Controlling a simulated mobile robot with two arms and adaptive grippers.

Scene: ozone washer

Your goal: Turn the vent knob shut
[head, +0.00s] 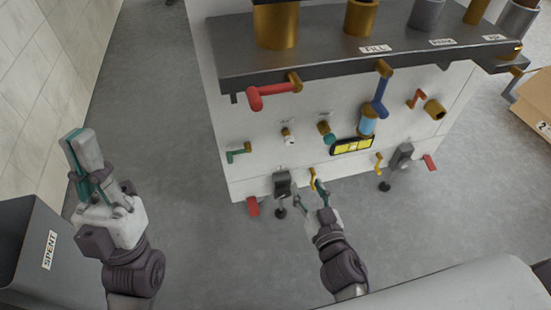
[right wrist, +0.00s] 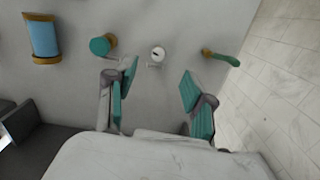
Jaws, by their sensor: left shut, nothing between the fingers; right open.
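A round teal knob (head: 326,132) with a brass collar sits on the front of the white washer panel. Its label is too small to read, so I cannot confirm it is the vent knob. It also shows at the upper left of the right wrist view (right wrist: 101,46). My right gripper (head: 308,191) is open and empty, low in front of the panel. In the right wrist view its fingers (right wrist: 158,76) point at the panel, below a small white gauge (right wrist: 158,53), apart from the teal knob. My left gripper (head: 80,140) is shut and empty, far left of the washer.
A teal lever (head: 239,152) is left of the gauge. A red lever (head: 274,89), blue lever (head: 381,97), blue sight glass (head: 368,121) and yellow display (head: 352,146) are on the panel. A dark shelf overhangs it. A grey bin (head: 35,250) stands lower left.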

